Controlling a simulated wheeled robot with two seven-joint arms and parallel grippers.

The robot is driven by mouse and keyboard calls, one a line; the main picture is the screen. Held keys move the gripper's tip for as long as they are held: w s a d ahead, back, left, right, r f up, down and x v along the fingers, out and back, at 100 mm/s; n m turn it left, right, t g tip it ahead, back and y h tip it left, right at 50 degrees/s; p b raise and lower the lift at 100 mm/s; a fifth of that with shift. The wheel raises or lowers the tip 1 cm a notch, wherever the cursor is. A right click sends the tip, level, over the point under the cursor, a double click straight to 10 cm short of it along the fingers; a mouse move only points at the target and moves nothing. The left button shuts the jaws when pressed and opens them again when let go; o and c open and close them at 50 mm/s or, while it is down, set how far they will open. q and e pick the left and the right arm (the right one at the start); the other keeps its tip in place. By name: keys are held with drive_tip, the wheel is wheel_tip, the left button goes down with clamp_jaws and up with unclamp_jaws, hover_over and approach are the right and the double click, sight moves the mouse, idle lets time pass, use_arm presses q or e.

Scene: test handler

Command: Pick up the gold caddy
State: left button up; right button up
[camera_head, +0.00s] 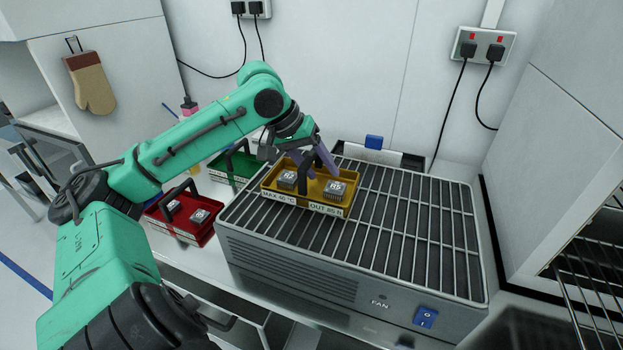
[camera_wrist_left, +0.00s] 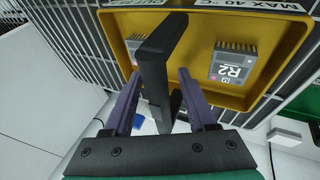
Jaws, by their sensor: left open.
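The gold caddy (camera_head: 311,188) sits on the wire rack of a grey fan unit. It is a shallow yellow tray with a dark upright handle (camera_head: 305,170), two grey chip blocks and front labels reading MAX 40 °C and OUT 85. My left gripper (camera_head: 308,157) is open over the caddy at its handle. In the left wrist view the black handle (camera_wrist_left: 160,60) lies between the two purple fingers of the gripper (camera_wrist_left: 158,76), with a visible gap on the sides. A block marked R2 (camera_wrist_left: 233,65) shows in the caddy. My right gripper is out of view.
A red caddy (camera_head: 183,221) and a green caddy (camera_head: 235,168) stand on the white bench left of the fan unit (camera_head: 370,262). The rack's right side is bare. A blue-topped item (camera_head: 374,142) is behind the unit.

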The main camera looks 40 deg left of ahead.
use_arm(q)
drive_tip(key=shift+f, duration=0.2)
idle(0.3)
clamp_jaws()
